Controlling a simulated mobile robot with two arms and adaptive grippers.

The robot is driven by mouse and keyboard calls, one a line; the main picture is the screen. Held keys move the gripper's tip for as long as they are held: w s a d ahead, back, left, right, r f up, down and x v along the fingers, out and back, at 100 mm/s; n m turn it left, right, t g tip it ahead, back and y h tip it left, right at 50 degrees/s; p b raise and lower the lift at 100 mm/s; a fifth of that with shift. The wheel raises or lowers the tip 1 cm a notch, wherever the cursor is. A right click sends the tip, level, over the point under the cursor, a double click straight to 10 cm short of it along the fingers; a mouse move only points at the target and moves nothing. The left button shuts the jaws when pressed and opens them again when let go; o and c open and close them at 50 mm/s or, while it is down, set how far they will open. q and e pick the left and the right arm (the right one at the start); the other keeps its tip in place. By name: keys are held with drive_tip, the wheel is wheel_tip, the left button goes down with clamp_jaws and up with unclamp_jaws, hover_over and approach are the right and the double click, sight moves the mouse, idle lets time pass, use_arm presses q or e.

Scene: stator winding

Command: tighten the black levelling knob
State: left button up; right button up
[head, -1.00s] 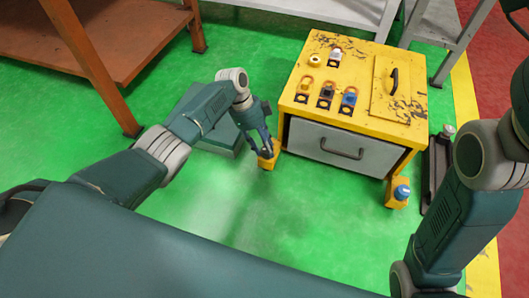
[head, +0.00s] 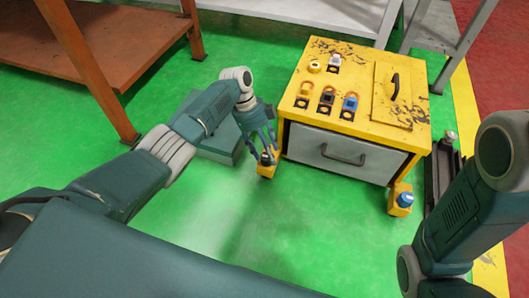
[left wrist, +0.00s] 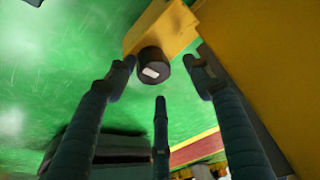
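The black levelling knob (head: 267,157) sits on top of the yellow foot (head: 266,171) at the cart's front left corner. In the left wrist view the knob (left wrist: 153,64) is a dark cylinder with a pale mark on its end, on the yellow foot (left wrist: 165,32). My left gripper (head: 265,146) is just over the knob with its fingers spread. In the left wrist view the open left gripper (left wrist: 159,78) has fingertips on either side of the knob and a third finger below, with visible gaps. My right gripper is out of view.
The yellow cart (head: 350,100) has a grey drawer (head: 335,152) and several coloured switches on top. A blue knob (head: 405,199) is on the right foot. A grey-green box (head: 215,140) lies behind my left arm. Green floor is clear in front.

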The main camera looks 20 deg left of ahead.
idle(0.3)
use_arm(q)
drive_tip(key=v, duration=1.2)
